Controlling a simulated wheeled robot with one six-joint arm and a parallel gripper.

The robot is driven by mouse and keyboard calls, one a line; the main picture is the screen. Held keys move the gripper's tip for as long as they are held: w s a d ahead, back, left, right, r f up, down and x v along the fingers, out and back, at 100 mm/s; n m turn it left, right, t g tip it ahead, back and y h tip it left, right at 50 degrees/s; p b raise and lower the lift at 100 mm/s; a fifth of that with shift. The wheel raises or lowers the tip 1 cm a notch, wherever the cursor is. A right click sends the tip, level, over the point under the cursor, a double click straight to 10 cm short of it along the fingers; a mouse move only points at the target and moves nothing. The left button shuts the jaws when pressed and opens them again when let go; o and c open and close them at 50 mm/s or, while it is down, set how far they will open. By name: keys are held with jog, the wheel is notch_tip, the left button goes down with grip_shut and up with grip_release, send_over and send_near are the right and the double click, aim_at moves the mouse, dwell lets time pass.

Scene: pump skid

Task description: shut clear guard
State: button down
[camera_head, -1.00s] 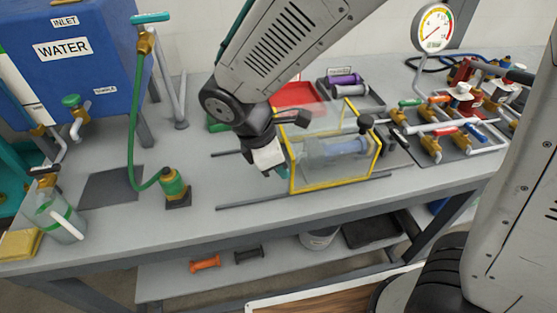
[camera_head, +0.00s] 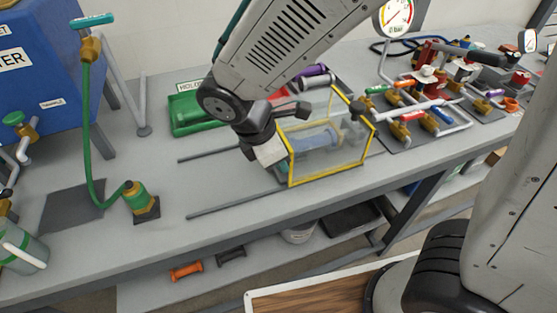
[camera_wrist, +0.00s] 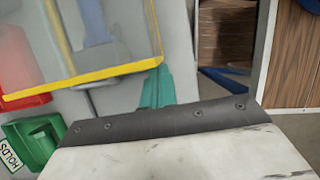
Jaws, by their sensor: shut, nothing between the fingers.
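The clear guard (camera_head: 332,175) is a see-through box with yellow edges, standing around a blue-grey cylinder (camera_head: 318,138) on the bench. Its yellow edge also shows across the wrist view (camera_wrist: 90,77). Two dark rails (camera_head: 232,204) run out from it to the left and are bare there. My gripper (camera_head: 281,172) is shut and empty, low at the guard's left end. Its teal fingers (camera_wrist: 155,90) show beside the yellow edge in the wrist view. Whether they touch the guard is hard to tell.
A green tray (camera_head: 190,118) and a red tray (camera_head: 285,96) lie behind the rails. Valves and pipes (camera_head: 430,115) stand right of the guard. A green hose fitting (camera_head: 142,203) stands left. The bench front left of the guard is clear.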

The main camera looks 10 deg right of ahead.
jog(key=a, duration=0.4)
jog(key=shift+s+a, duration=0.15)
jog(key=shift+s, duration=0.15)
jog(key=w+v, duration=0.1)
jog(key=v, duration=0.9)
jog(key=s+d+r+m+y, duration=0.2)
jog(key=s+d+m, duration=0.4)
jog(key=d+m, duration=0.3)
jog(key=s+d+r+m+y, duration=0.2)
jog(key=s+d+m, duration=0.4)
jog(key=d+m, duration=0.4)
jog(key=shift+s+d+r+m+t, duration=0.2)
jog(key=shift+d+r+m+t, duration=0.15)
jog(key=shift+d, duration=2.65)
